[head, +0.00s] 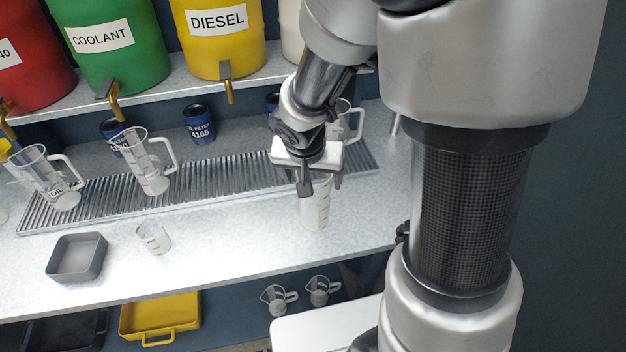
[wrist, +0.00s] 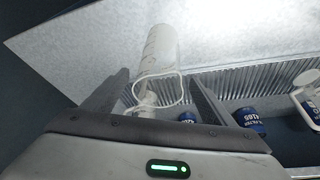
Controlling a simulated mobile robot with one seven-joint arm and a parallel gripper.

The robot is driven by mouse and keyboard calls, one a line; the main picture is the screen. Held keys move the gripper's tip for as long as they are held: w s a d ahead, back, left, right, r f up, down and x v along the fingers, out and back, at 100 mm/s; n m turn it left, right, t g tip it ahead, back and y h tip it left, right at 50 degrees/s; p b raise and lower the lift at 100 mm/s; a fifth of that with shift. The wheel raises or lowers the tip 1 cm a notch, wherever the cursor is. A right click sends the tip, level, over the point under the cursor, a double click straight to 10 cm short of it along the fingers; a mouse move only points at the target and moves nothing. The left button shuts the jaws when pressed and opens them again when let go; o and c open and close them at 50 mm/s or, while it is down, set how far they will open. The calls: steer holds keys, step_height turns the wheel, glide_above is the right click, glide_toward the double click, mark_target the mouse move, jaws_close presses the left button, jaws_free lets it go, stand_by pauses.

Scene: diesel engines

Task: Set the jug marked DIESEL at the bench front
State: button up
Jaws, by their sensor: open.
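A clear measuring jug (head: 315,212) stands upright on the bench, in front of the metal drain grate. My gripper (head: 320,180) is just above it, open, and hides its top. Another clear jug (head: 352,122) stands behind my gripper, partly hidden.
A yellow DIESEL drum (head: 220,45) and a green COOLANT drum (head: 118,60) stand on the shelf. More jugs (head: 148,165) stand on the grate (head: 215,180). A small beaker (head: 154,238) and grey tray (head: 77,258) sit left. The bench front between beaker and jug is clear.

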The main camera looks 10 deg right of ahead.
steer(key=s+d+r+n+t+y, duration=0.1)
steer(key=s+r+n, duration=0.3)
steer(key=s+r, duration=1.2)
step_height(320, 180, up, 4)
steer(key=shift+d+r+y+p, duration=0.1)
steer(key=shift+d+y+p, duration=0.2)
steer(key=shift+d+y, duration=0.1)
